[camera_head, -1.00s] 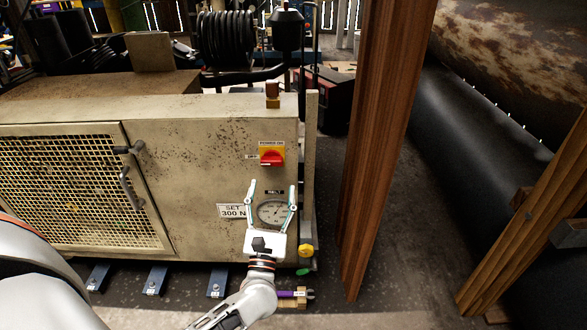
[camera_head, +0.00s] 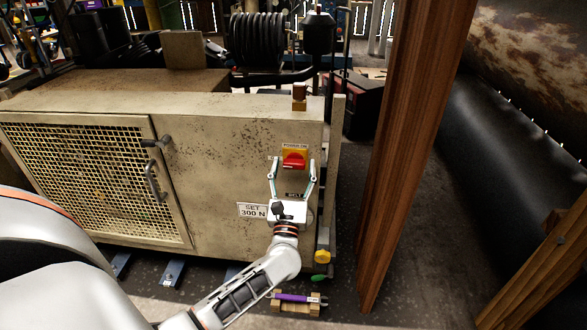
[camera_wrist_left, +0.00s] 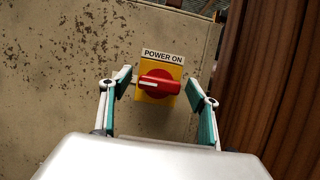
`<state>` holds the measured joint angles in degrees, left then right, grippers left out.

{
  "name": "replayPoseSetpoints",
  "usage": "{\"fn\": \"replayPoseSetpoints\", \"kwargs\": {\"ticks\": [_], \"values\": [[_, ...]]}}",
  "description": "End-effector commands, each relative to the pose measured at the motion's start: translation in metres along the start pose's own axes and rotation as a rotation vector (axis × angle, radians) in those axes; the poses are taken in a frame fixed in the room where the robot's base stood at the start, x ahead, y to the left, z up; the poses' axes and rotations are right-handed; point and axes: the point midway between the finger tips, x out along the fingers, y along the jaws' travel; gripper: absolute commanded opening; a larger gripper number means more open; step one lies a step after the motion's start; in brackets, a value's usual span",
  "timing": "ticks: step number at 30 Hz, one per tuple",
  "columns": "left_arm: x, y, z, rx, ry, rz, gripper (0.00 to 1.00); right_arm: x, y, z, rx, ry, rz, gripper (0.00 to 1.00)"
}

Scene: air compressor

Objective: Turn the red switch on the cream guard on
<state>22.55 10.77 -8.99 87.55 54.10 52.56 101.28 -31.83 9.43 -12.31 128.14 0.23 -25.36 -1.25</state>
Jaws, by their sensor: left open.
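The red rotary switch (camera_head: 293,161) sits on a yellow plate on the front of the cream guard (camera_head: 225,150), near its right end. In the left wrist view the red switch (camera_wrist_left: 158,83) has its handle lying about level, with a pale mark at its left end. A "POWER ON" label (camera_wrist_left: 163,57) is above it. My left gripper (camera_head: 292,162) is open, its fingers pointing up at the switch. In the left wrist view the fingers of my left gripper (camera_wrist_left: 163,88) stand to the left and right of the switch; contact is not visible. My right gripper is out of view.
A "SET 300 N" label (camera_head: 252,210) and a mostly hidden gauge are below the switch. A mesh door (camera_head: 85,170) is at left. A brown post (camera_head: 410,150) stands right of the guard. A purple-handled tool (camera_head: 297,298) lies on a block near the floor.

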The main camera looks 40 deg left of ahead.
Motion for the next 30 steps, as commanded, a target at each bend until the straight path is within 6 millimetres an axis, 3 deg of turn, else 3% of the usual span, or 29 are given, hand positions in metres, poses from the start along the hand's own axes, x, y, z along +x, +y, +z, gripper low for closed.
{"fn": "replayPoseSetpoints", "kwargs": {"ticks": [5, 9, 20, 30], "values": [[0.000, 0.000, 0.000, 0.000, 0.000, 0.000, 0.58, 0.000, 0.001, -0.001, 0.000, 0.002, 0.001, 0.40], [0.000, 0.000, 0.000, 0.001, 0.000, 0.000, 0.23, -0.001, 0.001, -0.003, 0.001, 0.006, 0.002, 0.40], [0.000, 0.000, 0.001, 0.029, -0.001, -0.012, 0.23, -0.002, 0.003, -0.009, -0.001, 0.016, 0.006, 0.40], [0.002, 0.000, 0.005, 0.218, -0.005, -0.090, 0.23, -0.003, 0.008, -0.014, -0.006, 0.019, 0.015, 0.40]]}}
